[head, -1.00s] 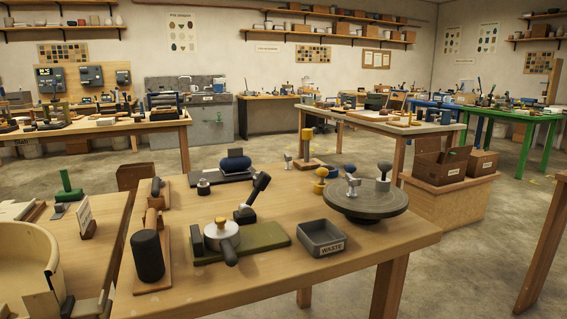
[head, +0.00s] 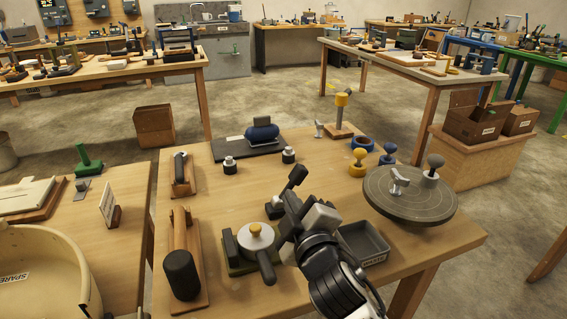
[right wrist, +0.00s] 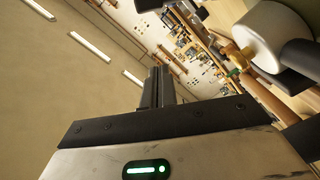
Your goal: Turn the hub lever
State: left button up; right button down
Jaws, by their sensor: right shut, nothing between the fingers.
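The hub (head: 254,237) is a pale round drum with a brass knob on top, on a green base near the front of the bench. Its dark lever (head: 267,268) sticks out toward the front right. My right gripper (head: 284,228) is just right of the hub, shut and empty; contact with the lever cannot be told. In the right wrist view its closed fingers (right wrist: 157,88) point up the picture, and the pale hub (right wrist: 273,36) shows at the upper right, apart from them. My left gripper is not in view.
A black tilted lever on a stand (head: 298,175) rises close behind my right gripper. A grey waste tray (head: 374,260) is to the right, partly hidden by my arm. A round turntable (head: 410,205) stands farther right. A black cylinder (head: 181,274) lies left of the hub.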

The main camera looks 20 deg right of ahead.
aim_at(297, 176)
jog(key=w+d, duration=0.1)
jog(key=w, duration=0.2)
jog(key=w+d+f, duration=0.1)
jog(key=w, duration=0.3)
jog(key=w+d+f, duration=0.1)
jog(key=w, duration=0.2)
jog(key=shift+w+d+f, duration=0.2)
jog(key=shift+w, duration=0.05)
jog(key=shift+d+f+m, duration=0.3)
jog(key=shift+d+m, duration=0.1)
jog(key=shift+d, duration=0.2)
jog(key=shift+d+m+p, duration=0.35)
jog(key=shift+m+p, duration=0.05)
jog(key=shift+p, duration=0.05)
jog(key=shift+f, duration=0.25)
